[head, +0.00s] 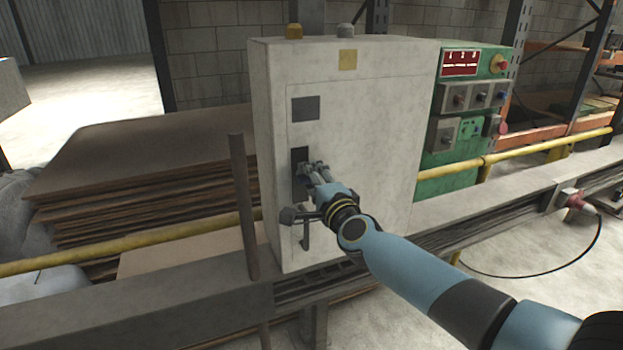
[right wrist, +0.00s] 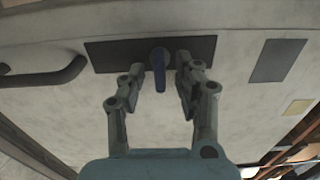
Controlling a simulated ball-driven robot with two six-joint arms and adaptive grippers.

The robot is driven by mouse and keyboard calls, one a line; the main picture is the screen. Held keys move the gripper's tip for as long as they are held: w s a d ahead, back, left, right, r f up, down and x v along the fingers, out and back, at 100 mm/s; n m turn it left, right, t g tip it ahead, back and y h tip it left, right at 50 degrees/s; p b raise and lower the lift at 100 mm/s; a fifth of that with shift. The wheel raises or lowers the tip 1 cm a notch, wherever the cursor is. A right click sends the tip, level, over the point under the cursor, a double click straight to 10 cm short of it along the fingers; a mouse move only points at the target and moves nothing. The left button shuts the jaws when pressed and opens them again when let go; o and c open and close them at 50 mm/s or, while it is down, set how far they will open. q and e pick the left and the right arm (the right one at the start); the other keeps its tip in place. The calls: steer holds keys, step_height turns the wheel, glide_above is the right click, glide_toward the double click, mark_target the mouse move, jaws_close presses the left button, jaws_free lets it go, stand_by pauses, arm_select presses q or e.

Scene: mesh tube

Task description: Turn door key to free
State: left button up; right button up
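A grey cabinet (head: 380,110) with a door panel stands on a long rail. A dark plate (head: 297,157) on the door holds the key, which my right gripper hides in the head view. In the right wrist view, the blue key (right wrist: 159,72) stands out from the dark plate (right wrist: 110,54). My right gripper (head: 313,168) is at the plate; its two open fingers (right wrist: 160,70) stand either side of the key, with a gap on each side. My left gripper is not in view.
A dark door handle (head: 305,238) sits below the plate; it also shows in the right wrist view (right wrist: 50,82). A green control panel (head: 462,130) is at the right. Stacked boards (head: 150,150) and a yellow rail (head: 150,242) lie at the left.

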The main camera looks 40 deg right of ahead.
steer(key=v, duration=1.2)
steer(key=shift+f, duration=0.1)
